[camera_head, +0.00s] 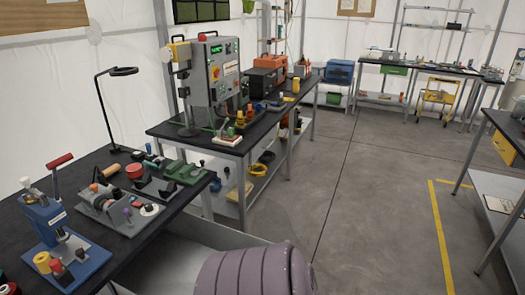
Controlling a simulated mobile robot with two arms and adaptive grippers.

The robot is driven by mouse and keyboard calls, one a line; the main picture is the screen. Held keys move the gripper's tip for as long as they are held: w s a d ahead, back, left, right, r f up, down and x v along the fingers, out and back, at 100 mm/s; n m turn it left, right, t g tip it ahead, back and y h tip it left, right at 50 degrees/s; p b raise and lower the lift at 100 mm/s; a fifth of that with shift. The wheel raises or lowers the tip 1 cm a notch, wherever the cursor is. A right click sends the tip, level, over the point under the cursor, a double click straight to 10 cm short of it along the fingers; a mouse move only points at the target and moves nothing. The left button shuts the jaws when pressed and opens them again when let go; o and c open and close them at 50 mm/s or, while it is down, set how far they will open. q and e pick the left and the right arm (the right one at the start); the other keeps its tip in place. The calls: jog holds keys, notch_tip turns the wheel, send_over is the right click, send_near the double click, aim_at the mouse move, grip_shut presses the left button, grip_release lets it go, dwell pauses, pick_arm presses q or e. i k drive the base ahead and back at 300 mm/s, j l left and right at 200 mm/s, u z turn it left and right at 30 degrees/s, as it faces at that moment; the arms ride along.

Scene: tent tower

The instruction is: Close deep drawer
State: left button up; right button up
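A light grey metal box-like form (185,262) sits low beside the near left workbench. It may be a pulled-out deep drawer, but its front is cut off or hidden, so I cannot tell. A yellow drawer front (503,148) shows under the right workbench, and a green drawer front (394,70) under the far bench. Both look flush with their benches.
A ribbed purple-grey rounded object (257,272) fills the bottom centre, beside the grey box. The near left bench (25,232) and middle bench (165,130) carry tools and machines. Grey floor (375,200) is open at centre right, with yellow lines (440,238).

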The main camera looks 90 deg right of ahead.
aim_at(172, 264)
jog(key=z, duration=2.45)
